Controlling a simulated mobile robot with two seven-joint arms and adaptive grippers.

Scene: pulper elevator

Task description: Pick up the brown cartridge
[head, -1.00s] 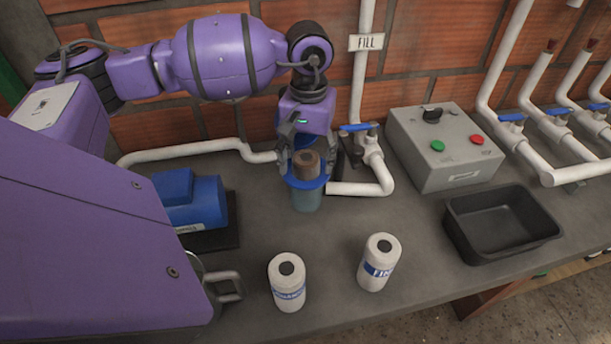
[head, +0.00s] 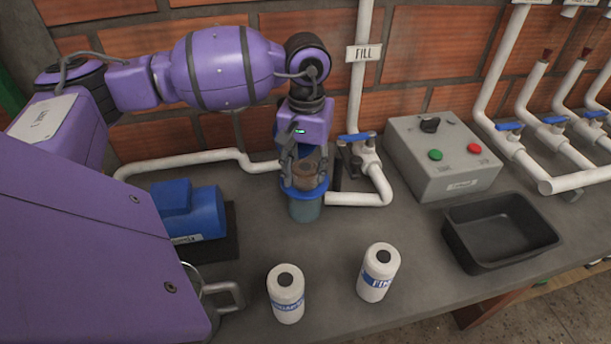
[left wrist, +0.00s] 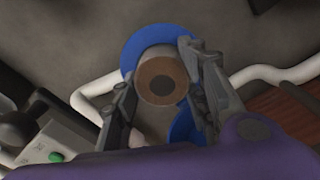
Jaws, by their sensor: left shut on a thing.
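The brown cartridge (head: 306,171) stands upright in the blue-rimmed housing (head: 304,205) on the bench by the wall. In the left wrist view my left gripper's fingers (left wrist: 160,90) flank the cartridge. The cartridge's lower part is hidden in the housing. My right gripper is not in view.
Two white bottles (head: 286,293) (head: 378,272) stand at the front. A blue motor (head: 188,212) is left of the housing. A grey control box (head: 442,155), a black tray (head: 500,227) and white pipes with blue valves (head: 356,138) are to the right.

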